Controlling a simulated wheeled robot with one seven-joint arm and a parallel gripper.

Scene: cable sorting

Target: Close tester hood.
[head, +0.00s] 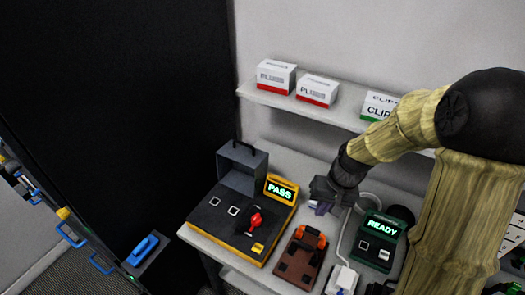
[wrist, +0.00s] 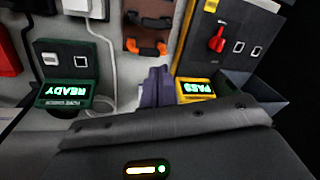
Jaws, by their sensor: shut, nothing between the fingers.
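The yellow-and-black tester (head: 240,215) stands on the bench, its display (head: 281,190) lit PASS. Its grey hood (head: 242,168), with a dark handle on top, stands raised at the back of the tester. A red lever (head: 254,221) and small square sockets show on the uncovered top. My gripper (head: 320,207) is shut and empty, to the right of the PASS display and apart from the hood. In the wrist view the shut fingers (wrist: 158,88) are beside the tester's display (wrist: 196,89), and part of the hood (wrist: 255,88) shows at right.
A brown block with orange handles (head: 302,256) lies right of the tester. A green READY unit (head: 378,240) and a white plug with cable (head: 341,278) are further right. A shelf (head: 290,103) with white boxes overhangs the back. A dark panel (head: 120,110) stands at left.

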